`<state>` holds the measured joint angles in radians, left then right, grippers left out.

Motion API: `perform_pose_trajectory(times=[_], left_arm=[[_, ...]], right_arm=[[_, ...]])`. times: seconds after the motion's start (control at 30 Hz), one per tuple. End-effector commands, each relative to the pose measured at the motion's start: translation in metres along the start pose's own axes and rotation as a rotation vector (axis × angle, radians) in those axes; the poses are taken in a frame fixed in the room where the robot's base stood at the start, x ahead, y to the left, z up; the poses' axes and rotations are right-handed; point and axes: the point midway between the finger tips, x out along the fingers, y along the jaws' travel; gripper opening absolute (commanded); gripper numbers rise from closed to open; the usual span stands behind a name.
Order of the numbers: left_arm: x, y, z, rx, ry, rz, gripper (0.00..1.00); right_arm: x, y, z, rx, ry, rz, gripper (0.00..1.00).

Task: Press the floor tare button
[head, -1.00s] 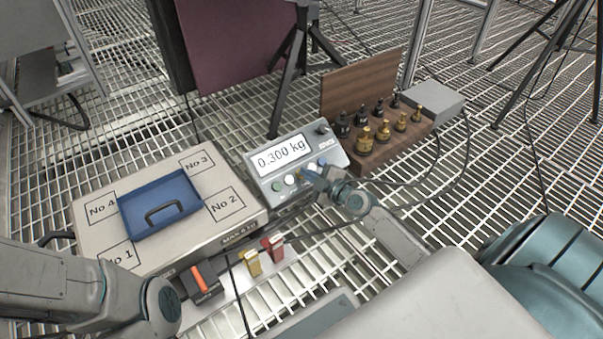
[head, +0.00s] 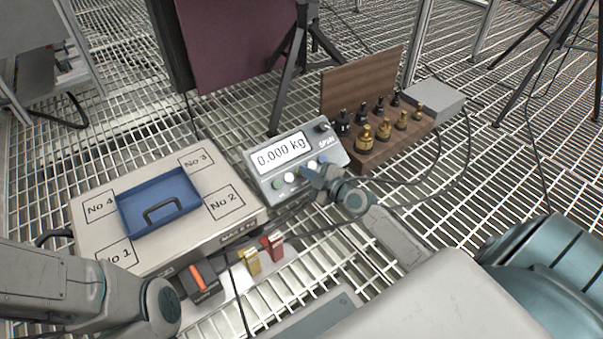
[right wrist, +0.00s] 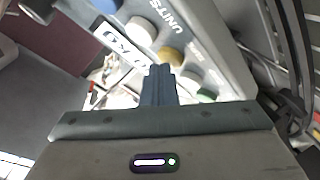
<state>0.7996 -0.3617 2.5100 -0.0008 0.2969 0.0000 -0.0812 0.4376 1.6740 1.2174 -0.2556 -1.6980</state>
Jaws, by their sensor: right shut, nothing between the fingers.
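The scale indicator (head: 262,178) is a grey box on the grating, and its display (head: 281,153) reads 0.000 kg. A row of round coloured buttons lies below the display, including a green one (head: 277,184). My right gripper (head: 306,174) is shut and empty, its tips at this row, hiding part of it. In the right wrist view the shut fingers (right wrist: 159,72) end beside a yellow button (right wrist: 171,56), with white buttons on either side.
Left of the indicator is a scale platform (head: 85,211) marked No 1 to No 4, with a blue tray (head: 186,183) on it. A wooden block with several weights (head: 385,131) stands to the right. Yellow (head: 250,262) and red (head: 272,244) pieces sit in front, beside cables.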

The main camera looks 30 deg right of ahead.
Motion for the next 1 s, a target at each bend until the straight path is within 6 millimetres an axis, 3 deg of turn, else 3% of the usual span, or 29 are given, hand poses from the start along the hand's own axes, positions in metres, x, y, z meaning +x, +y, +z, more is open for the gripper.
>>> perform_pose_trajectory(times=[1.0], left_arm=[[0.006, 0.002, 0.003, 0.0, 0.0, 0.0, 0.32]], right_arm=[[-0.01, 0.009, -0.008, -0.001, -0.001, 0.0, 0.0]])
